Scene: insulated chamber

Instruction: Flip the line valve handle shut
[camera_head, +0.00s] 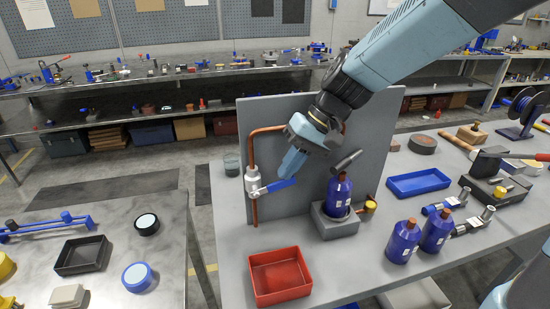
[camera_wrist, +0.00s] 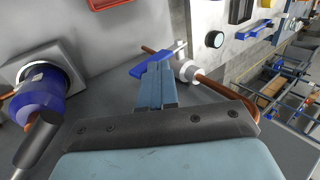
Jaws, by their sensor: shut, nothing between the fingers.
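The line valve (camera_head: 253,181) has a pale body on a vertical copper pipe (camera_head: 254,212) at the left of the grey upright panel (camera_head: 300,215). Its blue handle (camera_head: 279,186) points right, across the pipe, tilted slightly up. My gripper (camera_head: 285,176) is shut and empty, with its fingertips right at the handle. In the wrist view, the shut fingers (camera_wrist: 156,76) overlap the blue handle (camera_wrist: 150,62), with the valve body (camera_wrist: 187,70) just to their right. I cannot tell whether the fingertips touch the handle.
A blue bottle (camera_head: 339,191) stands in a grey holder (camera_head: 337,226) right of the valve, with a dark cylindrical part above it. A red tray (camera_head: 279,277) lies in front. Two blue bottles and a blue tray (camera_head: 416,183) are farther right.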

